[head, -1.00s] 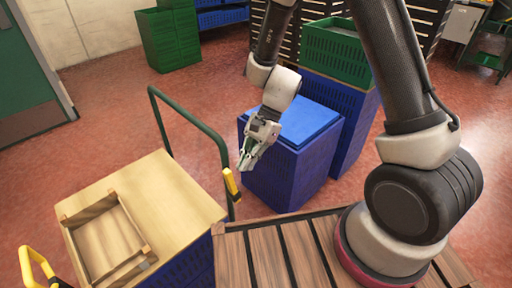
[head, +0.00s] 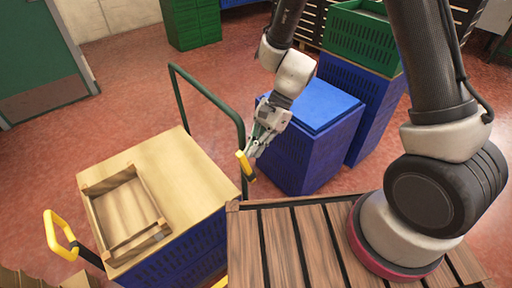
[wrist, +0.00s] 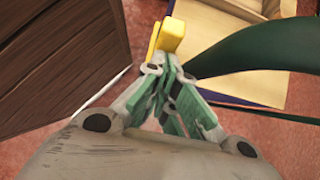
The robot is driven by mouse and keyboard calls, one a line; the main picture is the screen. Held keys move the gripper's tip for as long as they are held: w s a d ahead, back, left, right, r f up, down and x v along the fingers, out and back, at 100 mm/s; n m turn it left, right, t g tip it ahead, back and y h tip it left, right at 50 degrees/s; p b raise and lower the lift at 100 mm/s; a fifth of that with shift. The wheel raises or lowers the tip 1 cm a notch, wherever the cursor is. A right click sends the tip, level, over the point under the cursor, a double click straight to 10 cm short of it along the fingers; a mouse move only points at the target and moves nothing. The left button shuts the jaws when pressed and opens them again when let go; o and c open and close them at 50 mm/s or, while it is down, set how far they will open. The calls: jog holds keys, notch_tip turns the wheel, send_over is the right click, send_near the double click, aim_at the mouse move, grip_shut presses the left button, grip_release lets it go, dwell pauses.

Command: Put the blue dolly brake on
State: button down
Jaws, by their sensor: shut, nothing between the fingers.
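A yellow lever (head: 245,166) stands tilted beside the green push bar (head: 208,98), at the right corner of a wood-topped blue cart. It appears as a yellow block (wrist: 169,36) at the top of the wrist view. My gripper (head: 254,151) is shut and empty, with its tips at the lever's upper end. In the wrist view its fingertips (wrist: 163,66) are just below the yellow block; I cannot tell whether they touch. A second yellow handle (head: 61,236), loop-shaped, is at the cart's left side.
A shallow wooden tray (head: 98,188) lies on the cart top. A blue lidded bin (head: 318,103) stands behind my gripper, beside a stack with a green crate (head: 355,42). A slatted wooden deck (head: 285,235) is in front. Red floor lies open at back left.

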jog(key=w+d+r+h, duration=0.1)
jog(key=w+d+r, duration=0.4)
jog(key=d+r, duration=0.4)
jog(key=s+a+f, duration=0.5)
jog(key=a+f, duration=0.3)
jog(key=f, duration=0.1)
jog(key=shift+a+t, duration=0.3)
jog(key=shift+s, duration=0.1)
